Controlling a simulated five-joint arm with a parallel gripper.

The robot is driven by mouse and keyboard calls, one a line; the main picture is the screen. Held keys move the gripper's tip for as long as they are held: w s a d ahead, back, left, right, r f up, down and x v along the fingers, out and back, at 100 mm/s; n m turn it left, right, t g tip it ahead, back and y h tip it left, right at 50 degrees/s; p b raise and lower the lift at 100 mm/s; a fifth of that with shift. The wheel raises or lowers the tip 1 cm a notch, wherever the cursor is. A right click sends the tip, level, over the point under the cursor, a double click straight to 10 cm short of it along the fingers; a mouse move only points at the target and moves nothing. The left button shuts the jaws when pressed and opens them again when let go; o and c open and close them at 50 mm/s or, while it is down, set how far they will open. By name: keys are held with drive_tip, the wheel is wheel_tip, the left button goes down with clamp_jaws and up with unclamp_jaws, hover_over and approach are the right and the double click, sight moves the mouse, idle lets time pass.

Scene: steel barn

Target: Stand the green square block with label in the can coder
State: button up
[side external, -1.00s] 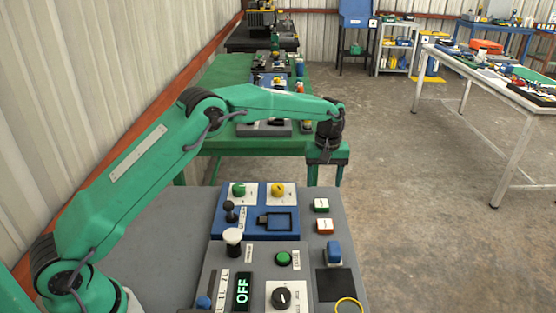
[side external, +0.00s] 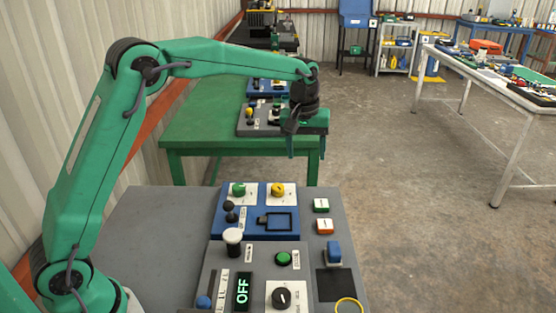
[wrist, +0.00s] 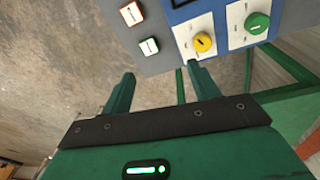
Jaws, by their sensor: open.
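The green square block (side external: 321,205) has a pale label on top and lies on the right side of the grey board. It also shows in the wrist view (wrist: 149,46), above and between my fingers. My gripper (side external: 307,153) hangs in the air beyond the far edge of the board, open and empty. Its two fingers (wrist: 160,72) point toward the board in the wrist view. A black square frame (side external: 293,222) sits on the blue panel left of the block. No marking readable here confirms whether this is the can coder.
A red-edged white block (side external: 325,227) lies just nearer than the green one. A blue block (side external: 333,253), a black square (side external: 336,284) and a yellow ring (side external: 349,303) follow. Knobs and buttons stand on the panels to the left. A green table (side external: 205,130) is behind.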

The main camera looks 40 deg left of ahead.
drive_tip(key=s+a+r+m+t, duration=0.1)
drive_tip(key=s+r+m, duration=0.1)
drive_tip(key=s+r, duration=0.45)
drive_tip(key=s+a+r+m+t, duration=0.1)
drive_tip(key=s+a+r, duration=0.15)
drive_tip(key=s, duration=0.75)
drive_tip(key=s+f+m+t, duration=0.2)
drive_tip(key=s+f+m, duration=0.1)
drive_tip(key=s, duration=1.3)
drive_tip(key=shift+s+a+f+m, duration=0.2)
drive_tip(key=shift+s+a+m, duration=0.1)
drive_tip(key=shift+a+m, duration=0.15)
drive_tip(key=shift+o, duration=0.5)
